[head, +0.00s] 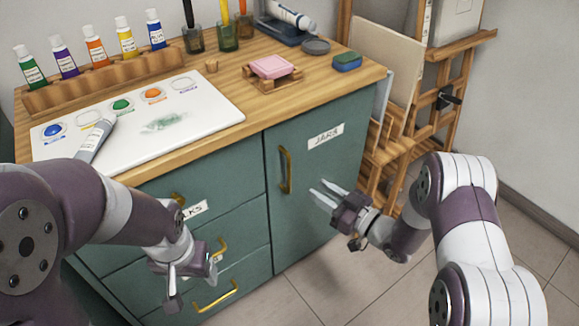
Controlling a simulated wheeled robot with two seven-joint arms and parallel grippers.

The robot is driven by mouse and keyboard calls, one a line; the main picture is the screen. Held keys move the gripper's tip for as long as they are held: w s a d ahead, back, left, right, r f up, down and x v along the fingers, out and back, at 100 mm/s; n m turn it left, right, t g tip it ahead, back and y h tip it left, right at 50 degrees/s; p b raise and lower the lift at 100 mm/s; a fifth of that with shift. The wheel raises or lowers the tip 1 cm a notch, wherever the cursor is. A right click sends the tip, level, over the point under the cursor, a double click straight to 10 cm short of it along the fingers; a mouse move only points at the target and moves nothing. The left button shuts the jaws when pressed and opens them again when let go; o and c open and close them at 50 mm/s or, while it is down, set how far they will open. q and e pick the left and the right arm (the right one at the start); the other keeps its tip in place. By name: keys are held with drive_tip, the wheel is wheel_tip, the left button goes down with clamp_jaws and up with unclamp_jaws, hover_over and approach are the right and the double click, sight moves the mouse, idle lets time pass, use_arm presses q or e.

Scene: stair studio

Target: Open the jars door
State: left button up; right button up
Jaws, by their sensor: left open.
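The jars door (318,225) is a dark green cabinet door with a white label reading "JARS" (326,136). It looks closed, flush with the cabinet front. Its vertical brass handle (285,170) is near the door's left edge. My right gripper (318,187) is in front of the door, to the right of the handle and a little below its middle. Its two fingers point left and stand apart with nothing between them. My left gripper (190,285) is in front of the drawers at lower left, open and apart from the door handle.
Drawers with brass handles (216,296) are left of the door. The wooden top (215,138) holds a white palette board, paint tubes, brushes in jars, a pink block and a sponge. A wooden easel (440,100) and leaning boards stand right of the cabinet. Tiled floor (310,290) is open in front.

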sight(290, 171)
drive_tip(key=b+x, duration=0.2)
drive_tip(key=x, duration=0.8)
drive_tip(key=shift+w+a+f, duration=0.15)
drive_tip(key=shift+w+a, duration=0.1)
drive_tip(key=shift+w, duration=0.1)
drive_tip(key=shift+w+a, duration=0.2)
drive_tip(key=shift+c, duration=0.3)
clamp_jaws()
